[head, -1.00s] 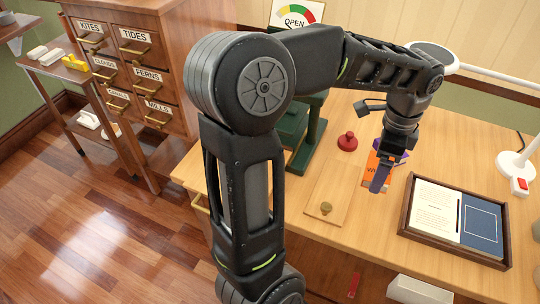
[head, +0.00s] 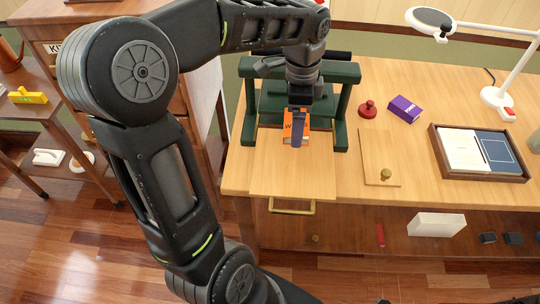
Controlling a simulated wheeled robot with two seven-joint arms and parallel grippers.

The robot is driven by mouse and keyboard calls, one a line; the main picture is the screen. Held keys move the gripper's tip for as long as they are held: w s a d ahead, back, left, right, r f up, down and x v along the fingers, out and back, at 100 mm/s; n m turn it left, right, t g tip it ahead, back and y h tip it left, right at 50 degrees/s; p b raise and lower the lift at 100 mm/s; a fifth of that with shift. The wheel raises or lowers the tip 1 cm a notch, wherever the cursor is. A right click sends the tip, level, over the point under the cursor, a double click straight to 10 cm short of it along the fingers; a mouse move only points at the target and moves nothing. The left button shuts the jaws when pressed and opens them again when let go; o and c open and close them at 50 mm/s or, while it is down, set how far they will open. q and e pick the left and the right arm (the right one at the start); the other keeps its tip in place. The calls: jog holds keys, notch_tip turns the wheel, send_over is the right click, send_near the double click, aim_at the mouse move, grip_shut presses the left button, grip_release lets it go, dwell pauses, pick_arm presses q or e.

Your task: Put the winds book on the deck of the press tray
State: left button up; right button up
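The orange winds book (head: 287,131), with a "W" showing, is held by my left gripper (head: 298,131). One finger crosses the front of the book and hides its middle. The book is over the back part of the press tray's pale wooden deck (head: 292,177), in front of the green press (head: 338,120). I cannot tell whether it touches the deck. The tray extends toward me, with a brass handle (head: 292,210) at its front. My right gripper is not in view.
To the right on the desk are a red knob (head: 368,109), a purple book (head: 405,109), a wooden board with a brass knob (head: 377,155) and a framed display (head: 480,178). A white lamp (head: 495,97) stands at the far right. The deck's front is bare.

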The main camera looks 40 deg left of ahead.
pick_arm(q)
jog(key=shift+w+d, duration=0.1)
jog(key=shift+d, duration=0.05)
jog(key=shift+f, duration=0.4)
send_over(294, 156)
jog(key=shift+f, duration=2.75)
jog(key=shift+f, duration=1.85)
jog(key=shift+f, duration=0.15)
jog(key=o, duration=1.2)
jog(key=shift+o, duration=0.2)
